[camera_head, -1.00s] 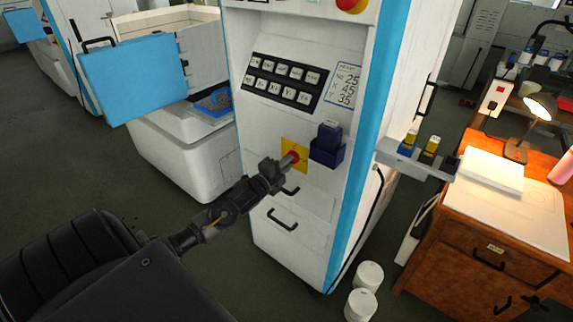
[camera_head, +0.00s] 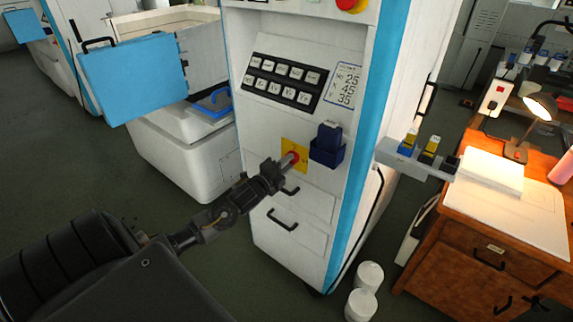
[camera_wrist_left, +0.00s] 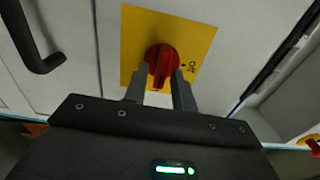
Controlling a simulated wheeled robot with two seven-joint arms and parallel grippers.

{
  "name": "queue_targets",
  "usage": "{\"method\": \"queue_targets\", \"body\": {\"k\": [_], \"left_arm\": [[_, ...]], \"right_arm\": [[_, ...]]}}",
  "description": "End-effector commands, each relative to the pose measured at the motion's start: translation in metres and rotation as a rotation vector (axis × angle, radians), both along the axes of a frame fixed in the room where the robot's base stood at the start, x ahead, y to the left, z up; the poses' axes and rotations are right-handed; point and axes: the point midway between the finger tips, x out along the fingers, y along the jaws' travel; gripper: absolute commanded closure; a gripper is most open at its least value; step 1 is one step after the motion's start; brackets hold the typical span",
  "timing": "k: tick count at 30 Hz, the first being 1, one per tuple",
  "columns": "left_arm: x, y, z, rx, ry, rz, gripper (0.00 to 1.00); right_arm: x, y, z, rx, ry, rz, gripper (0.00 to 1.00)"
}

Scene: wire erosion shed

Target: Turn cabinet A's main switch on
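The main switch is a red rotary knob (camera_head: 292,157) on a yellow plate (camera_head: 303,147), low on the front of the white and blue cabinet (camera_head: 255,130). In the left wrist view the knob (camera_wrist_left: 162,60) sits between my left gripper's fingers (camera_wrist_left: 160,82), which appear closed against its two sides. The "Off" label and a dark mark (camera_wrist_left: 184,64) show to its right. The fingers hide part of the knob, so its exact angle is hard to read. In the head view my left gripper (camera_head: 283,166) is at the knob. My right gripper is not seen.
A dark blue box (camera_head: 326,150) is mounted just right of the switch, with a button panel (camera_head: 285,81) above. Drawer handles (camera_head: 283,219) sit below. A grey bracket (camera_head: 410,160) juts out at right, near a wooden desk (camera_head: 455,245). White tubs (camera_head: 361,304) stand on the floor.

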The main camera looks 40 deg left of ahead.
Motion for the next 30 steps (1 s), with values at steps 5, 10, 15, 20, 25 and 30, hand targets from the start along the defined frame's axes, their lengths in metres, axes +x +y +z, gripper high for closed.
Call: {"method": "queue_targets", "body": {"k": [5, 10, 15, 20, 25, 30], "left_arm": [[0.000, 0.000, 0.000, -0.001, -0.001, 0.001, 0.66], [-0.001, 0.000, 0.000, -0.001, -0.001, 0.001, 0.66], [-0.018, 0.000, -0.002, -0.001, 0.001, 0.000, 0.66], [-0.050, -0.001, -0.003, -0.001, 0.002, -0.002, 0.66], [-0.082, -0.002, -0.002, -0.001, 0.002, -0.001, 0.66], [-0.101, -0.002, -0.001, -0.001, 0.000, 0.000, 0.66]], "right_arm": [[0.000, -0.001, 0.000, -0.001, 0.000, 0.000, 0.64], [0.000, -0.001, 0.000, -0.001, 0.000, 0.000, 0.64], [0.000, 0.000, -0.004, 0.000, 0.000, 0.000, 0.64], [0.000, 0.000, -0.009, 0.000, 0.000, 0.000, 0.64], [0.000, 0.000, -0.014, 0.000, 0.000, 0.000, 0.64], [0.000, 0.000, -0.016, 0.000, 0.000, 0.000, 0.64]]}}
